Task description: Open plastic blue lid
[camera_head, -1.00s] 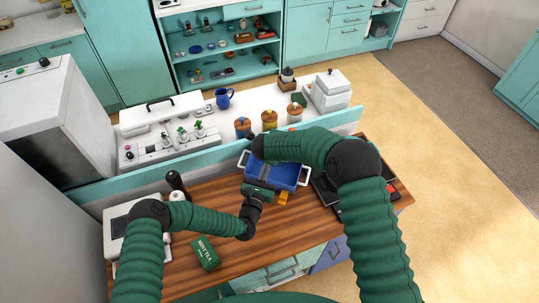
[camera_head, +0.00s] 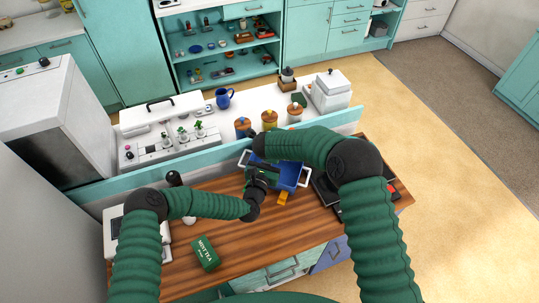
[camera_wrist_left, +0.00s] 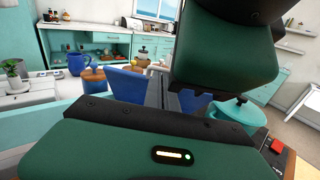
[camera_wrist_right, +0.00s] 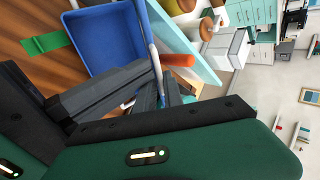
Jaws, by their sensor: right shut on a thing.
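The blue plastic box (camera_head: 291,172) with white side handles stands on the wooden counter, partly hidden by my arms. The right wrist view shows its blue inner surface (camera_wrist_right: 100,40). My right gripper (camera_wrist_right: 165,92) is shut at its edge, by a thin pale-blue strip; I cannot tell whether that is the lid, rim or handle. My left gripper (camera_head: 261,177) is over the box's front left part; its jaw opening is unclear. A blue panel (camera_wrist_left: 128,83) stands beside its dark fingers in the left wrist view. No separate lid is clearly distinguishable.
A green box (camera_head: 205,252) lies at the counter's front left. Dark items (camera_head: 328,192) crowd the right. The front middle counter is clear.

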